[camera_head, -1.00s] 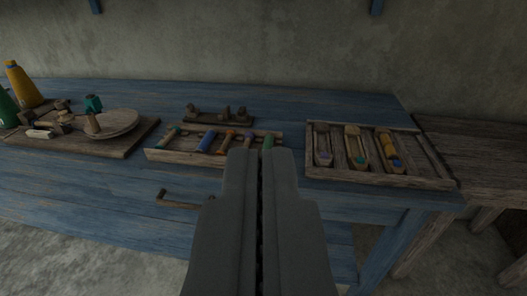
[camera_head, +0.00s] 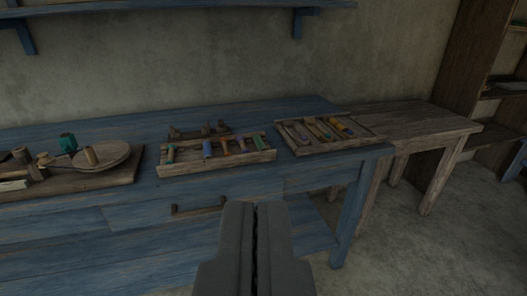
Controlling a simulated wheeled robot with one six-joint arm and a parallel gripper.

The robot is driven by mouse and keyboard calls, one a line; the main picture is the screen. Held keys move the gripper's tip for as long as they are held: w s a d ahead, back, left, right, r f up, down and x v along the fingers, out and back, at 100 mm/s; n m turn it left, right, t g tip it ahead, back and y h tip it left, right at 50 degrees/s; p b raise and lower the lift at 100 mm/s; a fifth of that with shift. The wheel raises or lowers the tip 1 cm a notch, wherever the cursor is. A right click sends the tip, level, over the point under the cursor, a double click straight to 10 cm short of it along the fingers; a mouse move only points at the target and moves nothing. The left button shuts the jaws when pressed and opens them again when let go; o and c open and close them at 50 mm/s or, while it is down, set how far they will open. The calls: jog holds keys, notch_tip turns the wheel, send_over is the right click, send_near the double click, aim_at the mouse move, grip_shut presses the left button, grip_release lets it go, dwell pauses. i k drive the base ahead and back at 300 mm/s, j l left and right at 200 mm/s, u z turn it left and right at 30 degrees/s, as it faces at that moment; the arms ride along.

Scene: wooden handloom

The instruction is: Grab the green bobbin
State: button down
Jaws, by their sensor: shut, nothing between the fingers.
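A shallow wooden tray (camera_head: 218,168) on the blue table holds a row of small coloured bobbins. My gripper (camera_head: 254,208) is shut and empty. It shows at the bottom centre, apart from the tray, which appears above and beyond it.
A second tray (camera_head: 333,147) with shuttles lies to the right on the blue table (camera_head: 90,220). A board (camera_head: 120,177) with a round disc stands at left. A drawer handle (camera_head: 198,210) juts from the table front. A brown side table (camera_head: 420,122) adjoins at right.

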aim_at(256, 137)
jog(key=i+l+u, duration=0.15)
jog(key=i+l, duration=0.15)
jog(key=i+l+u, duration=0.2)
jog(key=l, duration=0.25)
jog(key=i+l+u, duration=0.15)
jog(key=l, duration=0.25)
jog(key=i, duration=0.1)
